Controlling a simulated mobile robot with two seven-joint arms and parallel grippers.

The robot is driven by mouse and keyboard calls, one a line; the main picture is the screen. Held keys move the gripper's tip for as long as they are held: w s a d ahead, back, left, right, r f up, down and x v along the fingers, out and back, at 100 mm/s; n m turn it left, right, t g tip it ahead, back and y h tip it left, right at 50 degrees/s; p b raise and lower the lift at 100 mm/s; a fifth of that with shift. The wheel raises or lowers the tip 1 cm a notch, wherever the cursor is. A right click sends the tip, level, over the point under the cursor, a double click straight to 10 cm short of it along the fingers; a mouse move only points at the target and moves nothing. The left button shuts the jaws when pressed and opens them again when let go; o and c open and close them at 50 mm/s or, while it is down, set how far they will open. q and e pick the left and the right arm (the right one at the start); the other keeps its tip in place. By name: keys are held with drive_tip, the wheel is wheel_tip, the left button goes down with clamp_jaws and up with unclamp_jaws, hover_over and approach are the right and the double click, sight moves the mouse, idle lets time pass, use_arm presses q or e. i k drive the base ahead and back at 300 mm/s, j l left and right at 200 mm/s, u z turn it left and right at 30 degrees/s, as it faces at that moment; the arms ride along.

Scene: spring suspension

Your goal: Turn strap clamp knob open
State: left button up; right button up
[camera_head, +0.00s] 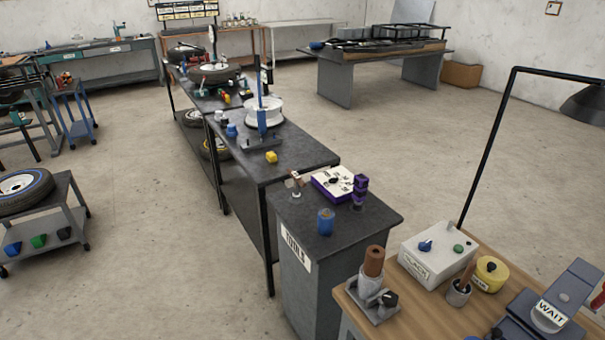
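A small grey stand (372,311) sits at the left front of the wooden bench. It holds an upright brown cylinder (374,262) in a pale collar (369,287). A black knob (390,299) is on the side of this stand; it may be the strap clamp knob, but no label on it is readable. I cannot tell whether the knob is turned open or closed. Neither of my grippers shows in the head view.
On the wooden bench (418,322) are a white box (437,250) with blue and green knobs, a small cup (459,293), a yellow round container (491,272) and a dark blue device with a WAIT label (551,312). A grey tools cabinet (308,290) stands left of it. Open floor lies beyond.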

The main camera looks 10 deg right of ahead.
sight(389, 300)
drive_tip(key=z, duration=1.05)
